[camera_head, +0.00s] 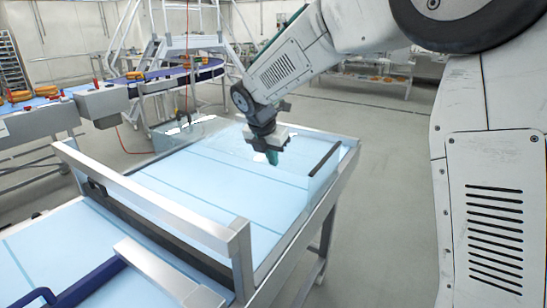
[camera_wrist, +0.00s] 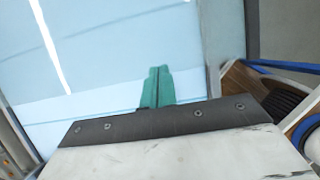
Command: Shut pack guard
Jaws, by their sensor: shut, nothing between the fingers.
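My gripper (camera_head: 272,157) has green fingers pressed together with nothing between them. It is over the light blue top of the metal-framed table, left of a dark bar. The pack guard seems to be the clear panel (camera_head: 305,190) at the table's right end, with the dark bar (camera_head: 325,158) like a handle along it. The panel is faint, and I cannot tell its exact angle or whether it is fully shut. In the wrist view the shut green fingers (camera_wrist: 156,86) point over a pale blue surface; I cannot tell whether they touch anything.
A metal crossbar frame (camera_head: 150,205) spans the table at the near left. A blue curved rail (camera_head: 85,285) lies nearer still. Another conveyor (camera_head: 100,100) with orange items stands at the left behind. The grey floor right of the table is clear.

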